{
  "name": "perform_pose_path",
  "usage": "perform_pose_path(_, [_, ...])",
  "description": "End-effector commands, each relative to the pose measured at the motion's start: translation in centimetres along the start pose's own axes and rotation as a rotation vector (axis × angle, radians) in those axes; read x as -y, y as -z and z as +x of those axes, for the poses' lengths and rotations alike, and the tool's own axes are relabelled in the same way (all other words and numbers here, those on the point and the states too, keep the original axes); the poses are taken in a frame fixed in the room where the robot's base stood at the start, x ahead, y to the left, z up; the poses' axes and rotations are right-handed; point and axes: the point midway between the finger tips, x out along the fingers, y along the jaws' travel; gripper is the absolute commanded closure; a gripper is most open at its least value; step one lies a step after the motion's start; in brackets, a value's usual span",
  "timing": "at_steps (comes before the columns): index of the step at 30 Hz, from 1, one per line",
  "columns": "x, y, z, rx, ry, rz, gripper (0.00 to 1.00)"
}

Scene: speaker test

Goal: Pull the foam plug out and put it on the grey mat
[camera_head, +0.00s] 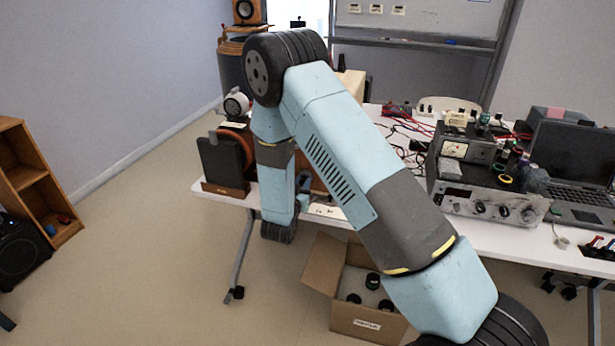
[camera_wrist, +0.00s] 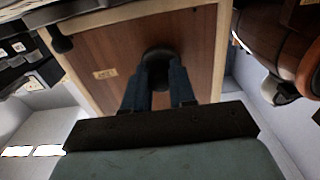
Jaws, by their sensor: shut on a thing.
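The dark round foam plug (camera_wrist: 158,54) shows in the wrist view against the brown wooden panel of a speaker cabinet (camera_wrist: 112,55). My gripper (camera_wrist: 160,68) is shut on the plug, one dark finger on each side. I cannot tell how far the plug sits in the panel. Part of a brown wooden box, likely the same cabinet (camera_head: 308,182), shows behind the arm on the white table. I cannot make out the grey mat in either view.
The white table (camera_head: 480,234) holds an instrument stack (camera_head: 490,205), a laptop (camera_head: 570,165) and red and black cables. A dark panel on a wooden stand (camera_head: 222,165) is left of my arm. A cardboard box (camera_head: 365,320) with dark round things stands on the floor.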

Motion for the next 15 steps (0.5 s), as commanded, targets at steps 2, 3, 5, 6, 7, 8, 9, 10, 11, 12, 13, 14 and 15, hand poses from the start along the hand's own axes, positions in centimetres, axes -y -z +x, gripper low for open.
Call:
perform_pose_path(2, [0.0, 0.0, -0.3, 0.000, 0.000, 0.000, 1.00])
perform_pose_path(3, [0.0, 0.0, -0.4, 0.000, 0.000, 0.000, 1.00])
perform_pose_path(5, [0.0, 0.0, -0.6, 0.000, 0.000, 0.000, 1.00])
perform_pose_path(6, [0.0, 0.0, -0.7, 0.000, 0.000, 0.000, 1.00])
perform_pose_path(7, [0.0, 0.0, -0.8, 0.000, 0.000, 0.000, 1.00])
perform_pose_path(8, [0.0, 0.0, -0.9, 0.000, 0.000, 0.000, 1.00])
perform_pose_path(9, [0.0, 0.0, -1.1, 0.000, 0.000, 0.000, 1.00])
perform_pose_path(10, [0.0, 0.0, -1.1, 0.000, 0.000, 0.000, 1.00])
perform_pose_path(11, [0.0, 0.0, -1.2, 0.000, 0.001, 0.000, 1.00])
perform_pose_path(12, [0.0, 0.0, -1.4, 0.000, 0.001, 0.000, 1.00])
perform_pose_path(13, [0.0, 0.0, -1.5, 0.000, 0.001, 0.000, 1.00])
perform_pose_path(14, [0.0, 0.0, -1.6, 0.000, 0.001, 0.000, 1.00])
perform_pose_path(15, [0.0, 0.0, -1.7, 0.000, 0.001, 0.000, 1.00])
